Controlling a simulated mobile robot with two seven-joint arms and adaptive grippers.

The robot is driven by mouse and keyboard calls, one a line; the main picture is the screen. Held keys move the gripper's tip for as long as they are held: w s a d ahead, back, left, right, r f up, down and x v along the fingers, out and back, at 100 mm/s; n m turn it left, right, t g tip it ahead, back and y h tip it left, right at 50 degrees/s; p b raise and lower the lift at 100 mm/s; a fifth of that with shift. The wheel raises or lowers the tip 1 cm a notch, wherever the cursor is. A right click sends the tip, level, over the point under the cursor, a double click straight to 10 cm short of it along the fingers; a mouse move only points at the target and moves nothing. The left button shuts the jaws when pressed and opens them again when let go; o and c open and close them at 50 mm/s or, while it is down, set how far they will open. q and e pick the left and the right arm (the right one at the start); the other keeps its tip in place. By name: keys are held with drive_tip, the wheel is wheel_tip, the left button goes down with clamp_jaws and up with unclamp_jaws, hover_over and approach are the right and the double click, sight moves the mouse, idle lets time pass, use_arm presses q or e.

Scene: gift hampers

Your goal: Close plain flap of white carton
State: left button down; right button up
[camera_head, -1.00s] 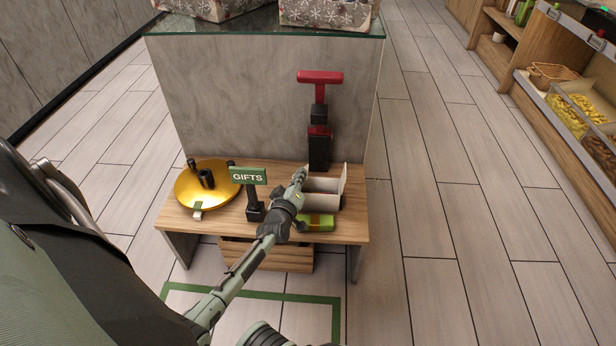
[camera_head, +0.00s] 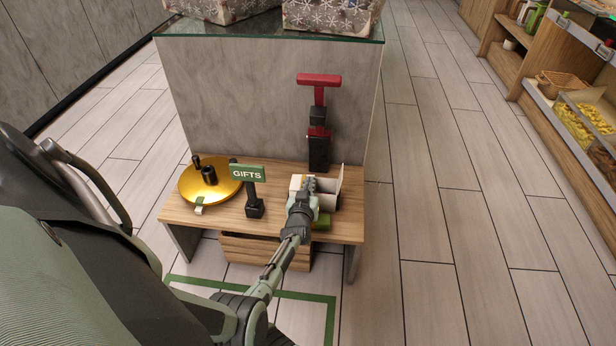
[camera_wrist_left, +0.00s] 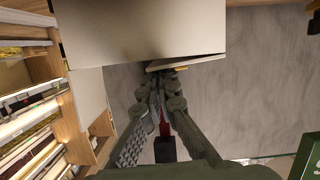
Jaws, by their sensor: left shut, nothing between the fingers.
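The white carton (camera_head: 327,203) stands on the low wooden table, partly hidden by my left arm. One flap (camera_head: 341,180) stands up on its right side. White board, apparently another flap (camera_head: 296,182), shows just left of my left gripper (camera_head: 308,180), which is over the carton's left part. In the left wrist view the carton's pale face (camera_wrist_left: 140,30) fills the top. My left gripper (camera_wrist_left: 168,76) is shut and empty there, its tips close to a thin pale panel edge (camera_wrist_left: 187,62); contact is unclear. My right gripper is out of view.
A GIFTS sign (camera_head: 247,173) on a black post stands left of my arm. A gold round plate (camera_head: 209,184) is farther left. A red and black device (camera_head: 318,120) stands behind the carton. A green item (camera_head: 322,222) lies in front of it.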

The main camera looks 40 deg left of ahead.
use_arm(q)
drive_tip(key=shift+f, duration=0.15)
drive_tip(key=shift+d, duration=0.1)
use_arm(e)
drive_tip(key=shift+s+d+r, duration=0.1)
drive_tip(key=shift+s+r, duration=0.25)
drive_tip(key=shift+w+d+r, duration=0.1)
